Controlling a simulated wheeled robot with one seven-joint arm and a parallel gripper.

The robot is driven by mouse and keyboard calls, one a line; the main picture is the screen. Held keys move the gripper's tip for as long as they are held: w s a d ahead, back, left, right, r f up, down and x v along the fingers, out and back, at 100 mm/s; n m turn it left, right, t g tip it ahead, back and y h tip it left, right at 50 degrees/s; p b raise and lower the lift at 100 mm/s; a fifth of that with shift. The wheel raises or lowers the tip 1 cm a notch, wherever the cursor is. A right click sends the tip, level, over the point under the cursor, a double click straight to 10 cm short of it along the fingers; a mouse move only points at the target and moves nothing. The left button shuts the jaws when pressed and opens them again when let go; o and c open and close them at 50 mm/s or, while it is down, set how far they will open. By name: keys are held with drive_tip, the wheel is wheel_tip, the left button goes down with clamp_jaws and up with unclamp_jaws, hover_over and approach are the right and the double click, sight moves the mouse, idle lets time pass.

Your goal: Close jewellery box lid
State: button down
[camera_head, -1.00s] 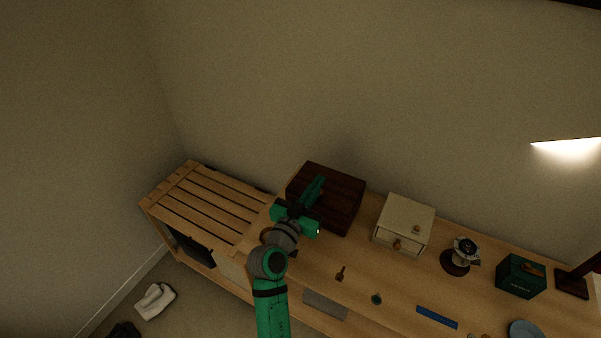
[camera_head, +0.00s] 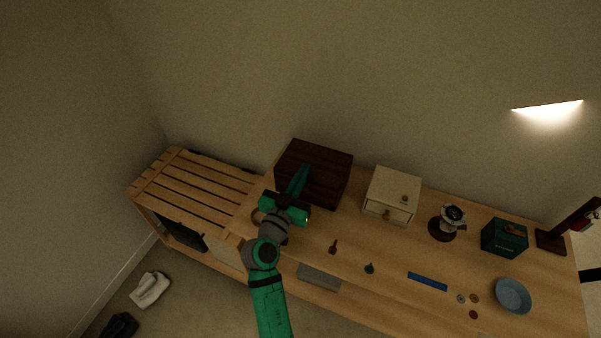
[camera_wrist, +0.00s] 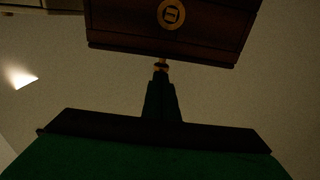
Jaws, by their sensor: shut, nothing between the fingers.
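The jewellery box (camera_head: 328,172) is a dark brown wooden box at the back of the wooden top, against the wall. Its lid looks down in the head view; I cannot tell whether a small gap is left. In the wrist view the box (camera_wrist: 210,28) fills the top middle, with a round brass plate on its face. My green gripper (camera_head: 304,168) overlaps the left part of the box in the head view. In the wrist view its shut, empty fingers (camera_wrist: 160,68) end at the box's lower picture edge; contact is unclear.
A cream drawer box (camera_head: 393,190) stands to the right, then a dark-based ornament (camera_head: 448,222), a green box (camera_head: 504,237) and a blue bowl (camera_head: 513,295). Small items and a blue strip (camera_head: 427,281) lie in front. A slatted wooden top (camera_head: 195,185) is left.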

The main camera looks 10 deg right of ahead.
drive_tip(key=shift+f, duration=0.85)
wheel_tip(320, 180, up, 5)
drive_tip(key=s+a+f, duration=0.3)
drive_tip(key=s+a, duration=0.1)
drive_tip(key=s, duration=0.4)
drive_tip(key=shift+s+a+f, duration=0.15)
drive_tip(key=shift+a+f, duration=0.05)
drive_tip(key=shift+a, duration=0.1)
